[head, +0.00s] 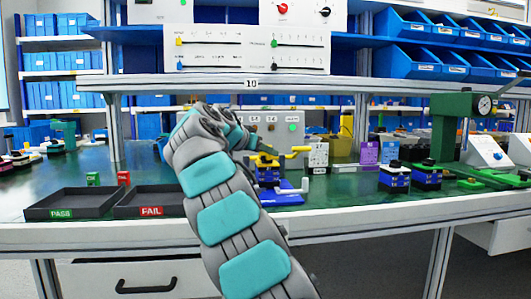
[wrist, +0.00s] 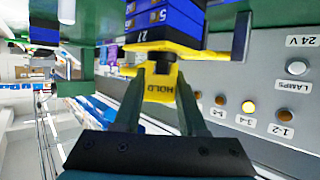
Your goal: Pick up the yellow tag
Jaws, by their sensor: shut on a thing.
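The yellow tag (wrist: 160,86), marked HOLD, is in the middle of the wrist view. My gripper (wrist: 162,78) is shut on it, with one dark finger along each side. The tag touches or overlaps a black part and a yellow plate at the bottom of a blue rotary switch (wrist: 168,18); I cannot tell whether they are joined. A blue and yellow switch unit (head: 267,172) shows just right of my wrist.
A grey lamp panel (wrist: 285,95) stands close to the right of my gripper. In the head view, PASS (head: 62,213) and FAIL (head: 151,211) trays lie left of my arm. A blue vise (head: 283,196) is to the right, with a green press (head: 452,130) beyond.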

